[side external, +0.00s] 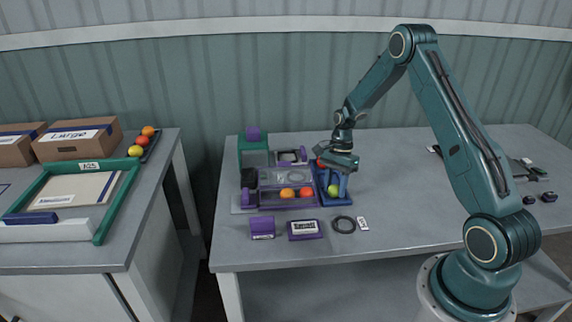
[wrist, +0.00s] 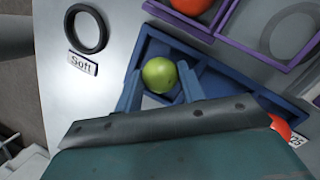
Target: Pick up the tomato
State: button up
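A yellow-green tomato (wrist: 159,75) lies in one compartment of a blue divided tray (wrist: 240,84); it also shows in the side view (side external: 333,191). My gripper (wrist: 159,69) points down over the tray, its two blue fingers on either side of this tomato. The fingers look open, with narrow gaps to the fruit; contact is not clear. In the side view my gripper (side external: 335,183) is low over the tray's front part. A red tomato (wrist: 280,127) is partly hidden behind my gripper at the tray's other end.
A purple-framed rack (side external: 263,199) with an orange (side external: 287,193) and a red tomato (side external: 306,192) stands left of the tray. A black ring (side external: 343,225) and a "Soft" label (wrist: 83,62) lie in front. The table right of the tray is mostly clear.

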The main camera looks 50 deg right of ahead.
aim_at(335, 185)
dwell(0.4)
notch_tip(335, 185, up, 20)
dwell(0.8)
dwell(0.5)
jog(key=a+f+n+h, duration=0.1)
jog(key=a+f+n, duration=0.3)
jog(key=a+n, duration=0.1)
jog(key=a+f+n+g+h, duration=0.1)
jog(key=a+f+n, duration=0.3)
jog(key=a+n, duration=0.2)
jog(key=w+a+f+n+h, duration=0.1)
jog(key=a+f+n+h, duration=0.1)
jog(key=a+f+n, duration=0.3)
jog(key=shift+a+n+g, duration=0.4)
jog(key=shift+a+n, duration=0.2)
jog(key=shift+a, duration=0.8)
jog(key=shift+s+a+f+n+h, duration=0.2)
jog(key=shift+a+f+n, duration=0.15)
jog(key=shift+n, duration=0.3)
jog(key=shift+s+a+f+n+h, duration=0.15)
jog(key=shift+a+f+n, duration=0.2)
jog(key=shift+n, duration=0.3)
jog(key=shift+w, duration=0.15)
